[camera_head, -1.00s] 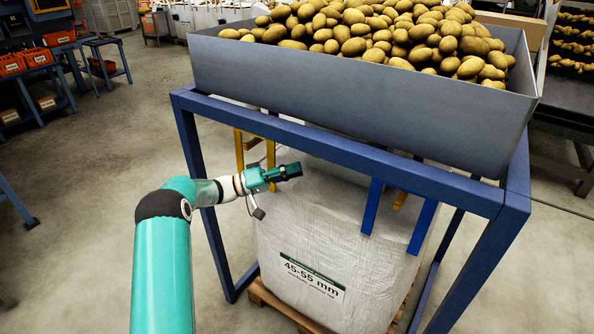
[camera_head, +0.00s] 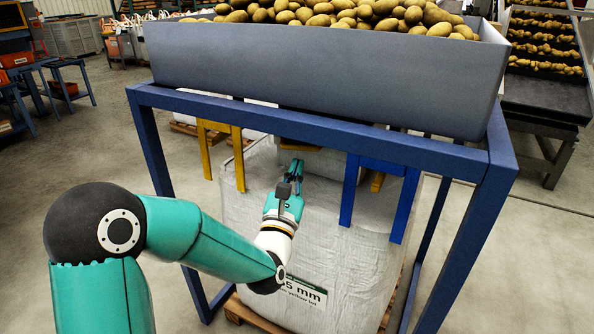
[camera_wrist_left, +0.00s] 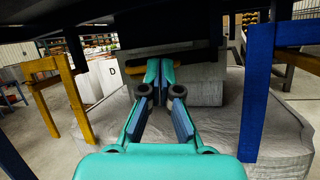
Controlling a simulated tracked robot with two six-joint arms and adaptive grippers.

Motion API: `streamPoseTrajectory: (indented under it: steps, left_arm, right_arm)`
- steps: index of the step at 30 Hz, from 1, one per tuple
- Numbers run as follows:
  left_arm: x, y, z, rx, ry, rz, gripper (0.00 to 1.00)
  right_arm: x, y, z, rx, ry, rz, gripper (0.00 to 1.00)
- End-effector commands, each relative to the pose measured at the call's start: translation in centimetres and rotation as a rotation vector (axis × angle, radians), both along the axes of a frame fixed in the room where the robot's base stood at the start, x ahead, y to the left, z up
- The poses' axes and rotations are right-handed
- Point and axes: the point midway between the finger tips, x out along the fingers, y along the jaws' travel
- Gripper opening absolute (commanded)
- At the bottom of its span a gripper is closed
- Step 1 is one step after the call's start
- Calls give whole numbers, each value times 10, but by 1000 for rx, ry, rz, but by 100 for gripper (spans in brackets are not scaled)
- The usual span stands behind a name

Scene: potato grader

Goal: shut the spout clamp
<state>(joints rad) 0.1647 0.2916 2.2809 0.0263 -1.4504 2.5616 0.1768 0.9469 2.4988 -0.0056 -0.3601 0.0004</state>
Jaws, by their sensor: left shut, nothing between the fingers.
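My left gripper (camera_head: 296,168) is shut and empty, pointing forward under the hopper, above the big white bag (camera_head: 265,215). In the left wrist view, my left gripper (camera_wrist_left: 160,72) has its fingertips together in front of a grey spout (camera_wrist_left: 200,88). The tips overlap the spout in the picture; I cannot tell whether they touch it. A dark band crosses the spout's upper part. In the head view, a small yellow part (camera_head: 300,146) shows just above the fingertips, under the hopper. I cannot clearly make out the clamp or its state. My right gripper is out of view.
The grey hopper (camera_head: 320,80) full of potatoes (camera_head: 360,14) sits on a blue frame (camera_head: 156,150). A yellow bracket (camera_head: 205,150) hangs left of the gripper and a blue bracket (camera_head: 348,190) hangs right. The bag stands on a wooden pallet (camera_head: 240,310).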

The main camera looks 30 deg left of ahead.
Motion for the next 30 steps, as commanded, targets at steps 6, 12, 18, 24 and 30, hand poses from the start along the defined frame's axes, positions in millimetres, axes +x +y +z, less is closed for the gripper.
streamPoseTrajectory:
  steps: [6,12,18,24,30]
  left_arm:
    - [-39,-10,-41,-221,77,47,0]
    - [-33,-4,-42,-246,86,60,0]
    - [-4,11,-35,-244,86,61,0]
    - [34,28,-27,-244,85,60,0]
    - [64,43,-22,-243,87,59,0]
  right_arm:
    - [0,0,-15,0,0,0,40]
    - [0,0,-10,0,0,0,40]
    - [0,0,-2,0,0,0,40]
    - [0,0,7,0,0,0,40]
    - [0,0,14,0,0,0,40]
